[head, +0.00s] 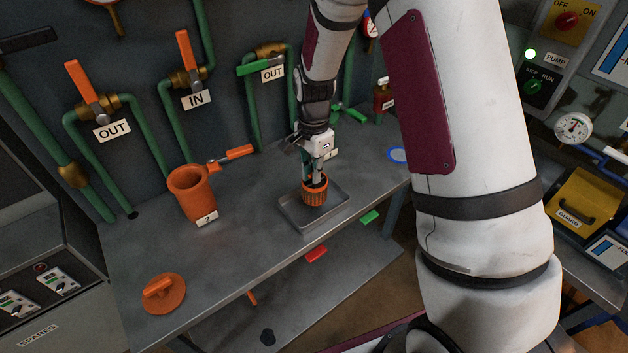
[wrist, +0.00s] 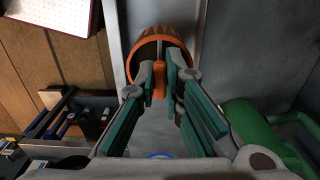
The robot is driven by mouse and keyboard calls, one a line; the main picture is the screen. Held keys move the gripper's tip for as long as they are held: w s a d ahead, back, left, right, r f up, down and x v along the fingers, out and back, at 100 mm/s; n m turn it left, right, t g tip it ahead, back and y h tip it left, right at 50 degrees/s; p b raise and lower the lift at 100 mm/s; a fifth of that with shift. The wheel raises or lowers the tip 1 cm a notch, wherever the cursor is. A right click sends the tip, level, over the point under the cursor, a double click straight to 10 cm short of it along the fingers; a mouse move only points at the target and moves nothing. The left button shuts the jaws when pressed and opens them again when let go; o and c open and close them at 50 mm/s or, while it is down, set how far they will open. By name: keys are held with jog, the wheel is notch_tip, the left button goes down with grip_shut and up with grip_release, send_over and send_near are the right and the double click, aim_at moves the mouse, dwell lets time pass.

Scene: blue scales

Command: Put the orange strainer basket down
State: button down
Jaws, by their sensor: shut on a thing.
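The orange strainer basket (head: 314,194) is a small ribbed cup at the grey metal tray (head: 288,216) on the workbench. My gripper (head: 317,178) points down into it from above. In the wrist view my gripper (wrist: 162,75) is shut on an orange upright piece in the middle of the basket (wrist: 165,36). The basket looks upright and is over or in the tray; I cannot tell whether its base touches the tray floor. The fingers hide part of its inside.
An orange housing (head: 193,191) marked 2 stands left of the tray. An orange lid (head: 163,293) with a handle lies at the bench's front left. Pipes with valves line the back wall. A blue ring (head: 397,155) lies at the right. The bench (head: 235,245) left of the tray is clear.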

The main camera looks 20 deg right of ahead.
jog(key=shift+w+d, duration=0.1)
jog(key=shift+w, duration=0.05)
jog(key=shift+f, duration=1.75)
jog(key=shift+f, duration=0.15)
jog(key=c, duration=1.7)
grip_release()
